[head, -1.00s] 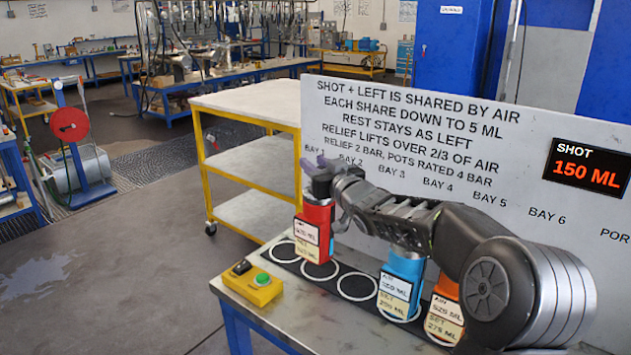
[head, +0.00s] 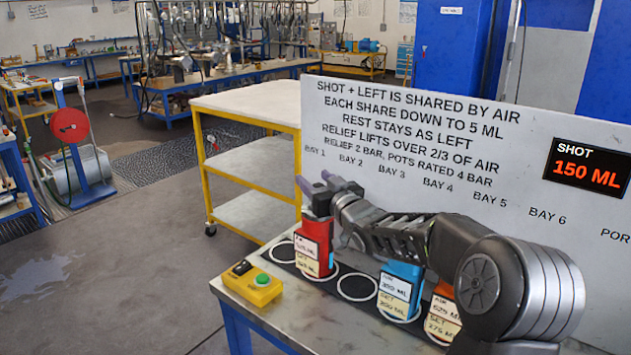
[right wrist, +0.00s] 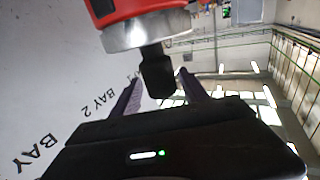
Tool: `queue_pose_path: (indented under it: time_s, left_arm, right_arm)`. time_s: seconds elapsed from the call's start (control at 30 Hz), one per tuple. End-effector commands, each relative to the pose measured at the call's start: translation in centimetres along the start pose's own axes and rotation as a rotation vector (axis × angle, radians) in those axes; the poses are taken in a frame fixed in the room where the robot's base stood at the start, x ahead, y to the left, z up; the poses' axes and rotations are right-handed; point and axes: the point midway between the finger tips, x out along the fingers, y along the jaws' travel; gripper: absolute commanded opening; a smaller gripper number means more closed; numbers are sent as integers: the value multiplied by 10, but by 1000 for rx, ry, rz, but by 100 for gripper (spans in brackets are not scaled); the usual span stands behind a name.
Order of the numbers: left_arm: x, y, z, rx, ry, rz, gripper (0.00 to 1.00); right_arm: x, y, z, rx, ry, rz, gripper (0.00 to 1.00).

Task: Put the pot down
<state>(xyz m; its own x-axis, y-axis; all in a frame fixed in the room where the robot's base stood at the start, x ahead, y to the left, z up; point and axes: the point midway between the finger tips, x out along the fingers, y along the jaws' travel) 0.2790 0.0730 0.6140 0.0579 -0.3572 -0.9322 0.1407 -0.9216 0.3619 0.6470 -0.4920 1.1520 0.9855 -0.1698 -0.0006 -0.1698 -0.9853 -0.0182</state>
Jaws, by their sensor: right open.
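The red pot (head: 313,248) stands upright on the second ring from the left of the dark strip, with two paper tags on its front. My right gripper (head: 314,181) is at its top, fingers spread. In the right wrist view, the red pot (right wrist: 130,10) shows a steel flange and a black knob (right wrist: 157,75). The knob lies between the open purple fingers of my right gripper (right wrist: 160,85), with gaps visible on both sides. The pot's contact with the ring is mostly hidden by its tags and body. My left gripper is not in view.
A blue pot (head: 402,275) and an orange pot (head: 443,312) stand farther right, partly behind my right arm. Empty rings flank the red pot. A yellow button box (head: 252,284) sits at the table's left. A lettered white board (head: 430,140) stands behind, its display reading 150 ML.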

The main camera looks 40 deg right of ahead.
Motion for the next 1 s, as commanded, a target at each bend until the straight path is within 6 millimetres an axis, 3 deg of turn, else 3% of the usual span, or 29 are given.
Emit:
queue_pose_path:
  time_s: [0.23, 0.37, 0.8, 1.0]
  left_arm:
    - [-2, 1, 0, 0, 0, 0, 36]
    - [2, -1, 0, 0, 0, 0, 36]
    - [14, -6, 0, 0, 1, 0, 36]
    - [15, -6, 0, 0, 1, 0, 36]
  right_arm:
    - [0, 0, -2, 0, 0, 0, 52]
    - [-10, 0, -1, -2, 0, 1, 52]
    - [-93, 0, -1, -2, 1, 1, 52]
    - [-117, 0, -1, 0, 1, 1, 52]
